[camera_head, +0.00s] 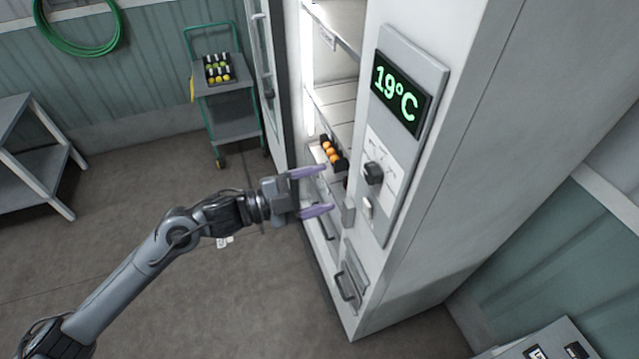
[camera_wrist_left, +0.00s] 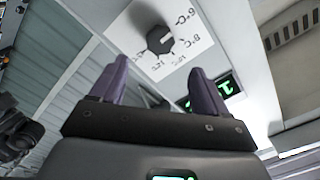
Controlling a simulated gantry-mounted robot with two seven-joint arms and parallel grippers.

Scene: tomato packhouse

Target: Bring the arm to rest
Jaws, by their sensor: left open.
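My left gripper (camera_head: 318,191) is open and empty, with purple fingers spread apart. It hangs in front of the lower part of a tall white cabinet (camera_head: 500,110). In the left wrist view the two purple fingers (camera_wrist_left: 157,85) point toward a black dial knob (camera_wrist_left: 160,40) on a white temperature scale, and a gap shows between them and the panel. In the head view the dial (camera_head: 373,173) sits below a display (camera_head: 401,93) that reads 19°C. My right gripper does not show.
The cabinet door (camera_head: 262,75) stands open, with a tray of orange fruit (camera_head: 331,152) on an inner shelf. A green cart (camera_head: 232,104) with a dark tray of small items (camera_head: 218,70) stands behind. A grey shelf rack (camera_head: 38,165) is at left.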

